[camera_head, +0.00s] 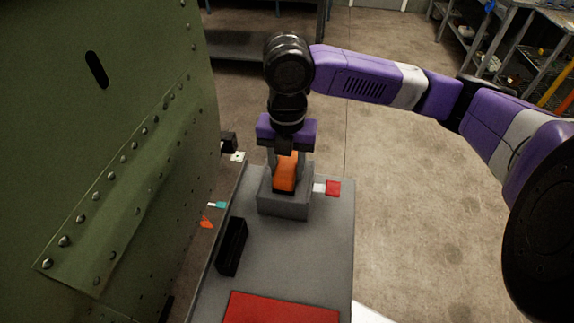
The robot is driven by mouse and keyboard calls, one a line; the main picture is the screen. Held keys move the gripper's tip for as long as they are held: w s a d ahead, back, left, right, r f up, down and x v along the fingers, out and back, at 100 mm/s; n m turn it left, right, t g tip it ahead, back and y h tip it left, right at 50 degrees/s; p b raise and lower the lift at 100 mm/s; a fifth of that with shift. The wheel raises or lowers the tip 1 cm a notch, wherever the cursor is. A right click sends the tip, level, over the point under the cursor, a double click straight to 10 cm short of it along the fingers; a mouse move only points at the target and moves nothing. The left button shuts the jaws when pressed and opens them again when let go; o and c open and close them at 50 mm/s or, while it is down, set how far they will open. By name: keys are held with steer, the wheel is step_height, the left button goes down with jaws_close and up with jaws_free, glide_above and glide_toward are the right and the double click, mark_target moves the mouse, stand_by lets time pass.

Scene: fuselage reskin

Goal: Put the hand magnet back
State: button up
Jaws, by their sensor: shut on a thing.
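The hand magnet, seen as an orange body (286,172), stands upright at the grey box-shaped holder (284,207) on the grey cart top. Its lower end meets or sits inside the holder's opening; I cannot tell whether it rests on the bottom. My gripper (286,152) points down from above and is shut on the upper part of the magnet. The fingers and wrist hide the magnet's top.
A black open tray (232,246) and a red mat (281,308) lie on the cart top (325,245). A small red and white item (332,188) sits right of the holder. The green riveted fuselage panel (110,150) rises close on the left. Open floor lies right.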

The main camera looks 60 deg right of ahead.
mark_target(287, 164)
steer(key=shift+f, duration=0.1)
steer(key=o, duration=1.3)
step_height(287, 164, up, 12)
